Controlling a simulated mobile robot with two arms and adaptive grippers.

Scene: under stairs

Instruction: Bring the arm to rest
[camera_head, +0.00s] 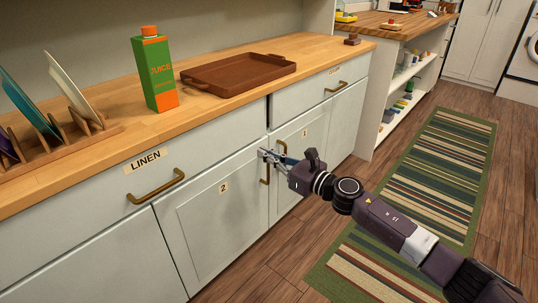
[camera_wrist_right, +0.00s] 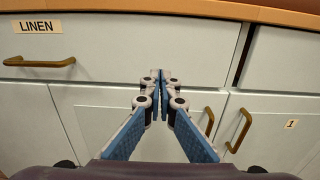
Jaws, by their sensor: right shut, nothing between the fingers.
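My right gripper (camera_head: 265,154) is shut and empty. It is held in front of the cabinet doors, close to the brass door handles (camera_head: 265,173) in the head view. Its fingers, with blue inner pads, point at the cabinet front in the right wrist view (camera_wrist_right: 155,78). My right arm reaches in from the lower right. My left gripper is out of view.
The wooden counter (camera_head: 220,118) carries a juice carton (camera_head: 155,72), a brown tray (camera_head: 238,74) and a plate rack (camera_head: 88,128). Below are the LINEN drawer (camera_head: 205,165) and doors labelled 2 (camera_head: 220,215) and 1 (camera_head: 318,130). A striped rug (camera_head: 450,150) lies on the floor at right.

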